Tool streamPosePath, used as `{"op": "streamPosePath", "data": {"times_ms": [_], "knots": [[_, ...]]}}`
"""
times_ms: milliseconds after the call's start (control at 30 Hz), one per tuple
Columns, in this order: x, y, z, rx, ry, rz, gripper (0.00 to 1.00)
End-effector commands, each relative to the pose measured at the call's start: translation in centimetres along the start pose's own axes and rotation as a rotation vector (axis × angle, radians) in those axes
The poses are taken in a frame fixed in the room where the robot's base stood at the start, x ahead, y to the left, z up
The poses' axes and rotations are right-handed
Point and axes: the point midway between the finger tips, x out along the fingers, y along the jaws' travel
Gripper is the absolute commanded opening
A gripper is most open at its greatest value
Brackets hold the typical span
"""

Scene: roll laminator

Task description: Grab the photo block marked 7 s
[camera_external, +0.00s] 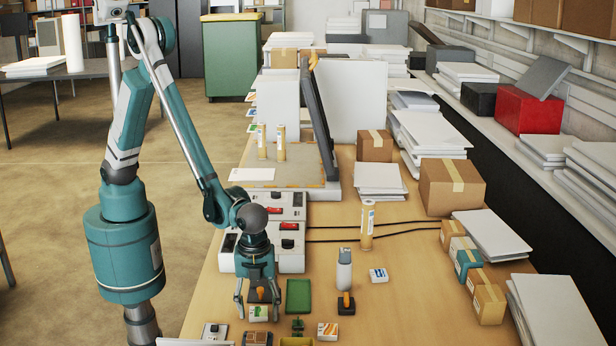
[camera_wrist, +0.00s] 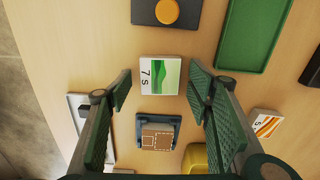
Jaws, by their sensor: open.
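The photo block marked 7 s (camera_wrist: 160,75) is a small white block with a green landscape picture, lying on the wooden table. In the external view the block (camera_external: 258,314) sits low between the fingers of my gripper (camera_external: 258,312). In the wrist view my gripper (camera_wrist: 160,84) is open, with one finger on each side of the block. Gaps show between both fingers and the block, so nothing is held. The label "7 s" faces the left finger.
A dark stand with a brown block (camera_wrist: 158,138) lies just below the photo block. A dark plate with an orange knob (camera_wrist: 167,12) and a green tray (camera_wrist: 255,35) lie above it. Another photo block, orange-striped (camera_wrist: 265,123), and a yellow item (camera_wrist: 195,158) lie near the right finger.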

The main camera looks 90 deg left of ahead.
Motion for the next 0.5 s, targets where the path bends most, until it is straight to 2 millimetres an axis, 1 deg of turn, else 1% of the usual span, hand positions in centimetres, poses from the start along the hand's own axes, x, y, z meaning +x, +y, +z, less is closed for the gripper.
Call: {"op": "streamPosePath", "data": {"times_ms": [67, 100, 300, 500], "knots": [[0.00, 0.00, 0.00, 0.000, 0.000, 0.000, 0.51], [-0.01, 0.00, 0.00, 0.000, 0.000, 0.000, 0.48], [-0.01, 0.00, 0.00, 0.000, 0.000, 0.000, 0.22], [-0.01, 0.00, 0.00, 0.000, 0.000, 0.000, 0.20]]}}
